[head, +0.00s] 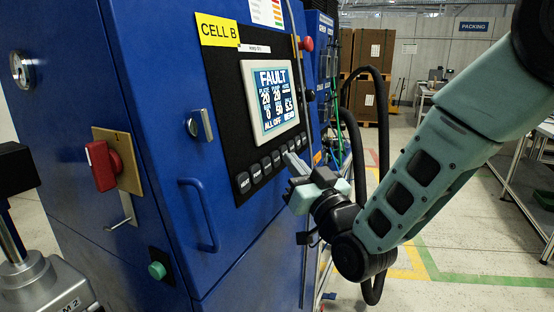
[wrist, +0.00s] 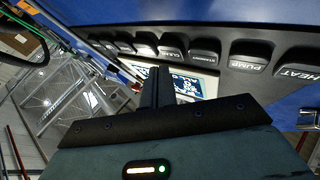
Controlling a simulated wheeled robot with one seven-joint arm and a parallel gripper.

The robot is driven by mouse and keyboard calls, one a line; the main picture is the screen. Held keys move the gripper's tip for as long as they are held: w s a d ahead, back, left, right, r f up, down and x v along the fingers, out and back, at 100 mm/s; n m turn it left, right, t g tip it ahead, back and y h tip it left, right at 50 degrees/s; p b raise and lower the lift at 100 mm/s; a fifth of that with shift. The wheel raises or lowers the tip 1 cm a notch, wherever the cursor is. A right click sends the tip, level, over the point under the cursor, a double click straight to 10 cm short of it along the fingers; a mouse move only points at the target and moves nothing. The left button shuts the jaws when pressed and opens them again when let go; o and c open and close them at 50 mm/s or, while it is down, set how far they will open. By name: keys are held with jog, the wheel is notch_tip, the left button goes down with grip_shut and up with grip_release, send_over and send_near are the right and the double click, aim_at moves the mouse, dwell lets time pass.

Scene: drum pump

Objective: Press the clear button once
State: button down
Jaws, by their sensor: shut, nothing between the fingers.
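The clear button (wrist: 171,47) is a dark key in the row under the fault screen, and its label reads CLEAR in the wrist view. In the head view the row runs along the panel's lower edge, with the clear button (head: 276,158) near my fingertips. My gripper (head: 290,158) is shut and empty, pointing at the right part of the row. In the wrist view my gripper (wrist: 160,75) has its fingers together just below the clear button; I cannot tell whether they touch any key. The screen (head: 274,98) reads FAULT, with ALL OFF at its bottom.
Neighbouring keys are the PUMP button (wrist: 248,60), the HEAT button (wrist: 298,72) and a key labelled STANDBY (wrist: 204,52). A red rotary switch (head: 103,165), a blue door handle (head: 200,215) and a green button (head: 157,270) are on the cabinet. Black hoses (head: 357,150) hang behind my gripper.

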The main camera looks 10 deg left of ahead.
jog(key=shift+a, duration=0.1)
dwell(0.7)
jog(key=shift+w+a+b, duration=0.15)
jog(key=shift+a+b, duration=0.15)
jog(key=shift+b, duration=0.1)
jog(key=shift+w+a+f+b, duration=0.15)
jog(key=shift+a+b, duration=0.15)
jog(key=shift+a, duration=0.1)
dwell(0.7)
jog(key=shift+d, duration=0.1)
jog(key=shift+s+d+b, duration=0.3)
jog(key=shift+d+b, duration=0.05)
jog(key=shift+d, duration=0.35)
jog(key=d, duration=0.1)
jog(key=s+d+r, duration=0.1)
jog(key=d, duration=0.1)
jog(key=d+b, duration=0.1)
jog(key=shift+s+d+r, duration=0.15)
jog(key=shift+s+d, duration=0.15)
jog(key=shift+s, duration=0.05)
dwell(0.7)
